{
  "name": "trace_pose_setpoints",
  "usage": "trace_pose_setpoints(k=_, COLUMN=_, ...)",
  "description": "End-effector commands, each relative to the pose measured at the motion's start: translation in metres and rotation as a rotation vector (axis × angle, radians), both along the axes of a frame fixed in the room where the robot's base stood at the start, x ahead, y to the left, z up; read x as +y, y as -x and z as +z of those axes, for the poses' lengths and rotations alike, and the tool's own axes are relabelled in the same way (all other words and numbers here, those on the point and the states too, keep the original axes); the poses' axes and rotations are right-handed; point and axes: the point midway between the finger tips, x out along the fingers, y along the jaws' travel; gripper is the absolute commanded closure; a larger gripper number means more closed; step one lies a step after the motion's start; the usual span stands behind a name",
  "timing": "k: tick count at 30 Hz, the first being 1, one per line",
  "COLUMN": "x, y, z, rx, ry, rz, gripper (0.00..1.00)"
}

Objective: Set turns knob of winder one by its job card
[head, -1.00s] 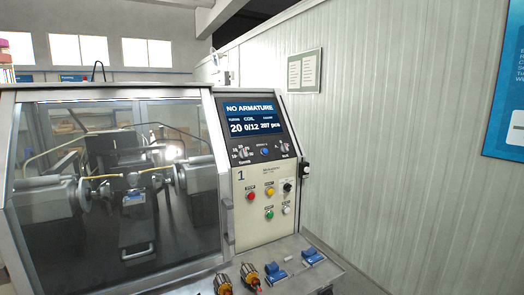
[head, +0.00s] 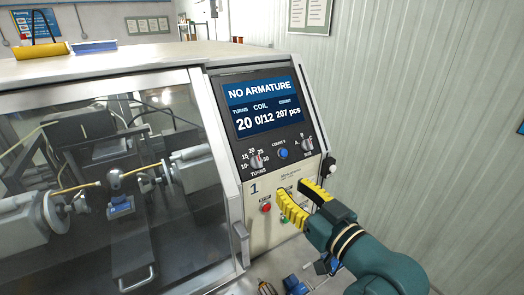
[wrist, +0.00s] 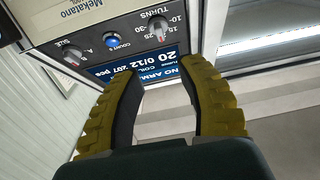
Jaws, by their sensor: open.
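Winder 1's turns knob (head: 256,161) is a small grey dial on the dark control strip, with a scale of 10 to 30 around it. It shows upside down in the wrist view (wrist: 157,31). The display (head: 263,105) above reads NO ARMATURE, turns 20, coil 0/12. My gripper (head: 292,189) has yellow ribbed fingers and is open and empty. It is in front of the panel, below and to the right of the knob, apart from it. In the wrist view, the knob is beyond the gap between my fingertips (wrist: 158,70). No readable job card shows.
A red button (head: 266,208) is below. The glazed winder door (head: 110,180) is at the left. A notice (head: 310,14) hangs on the wall.

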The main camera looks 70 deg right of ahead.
Motion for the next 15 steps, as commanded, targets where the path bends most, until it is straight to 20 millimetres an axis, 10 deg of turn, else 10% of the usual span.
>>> trace_pose_setpoints(k=15, x=-0.067, y=-0.101, z=0.004, rx=-0.001, ry=0.002, rz=0.003, gripper=0.61)
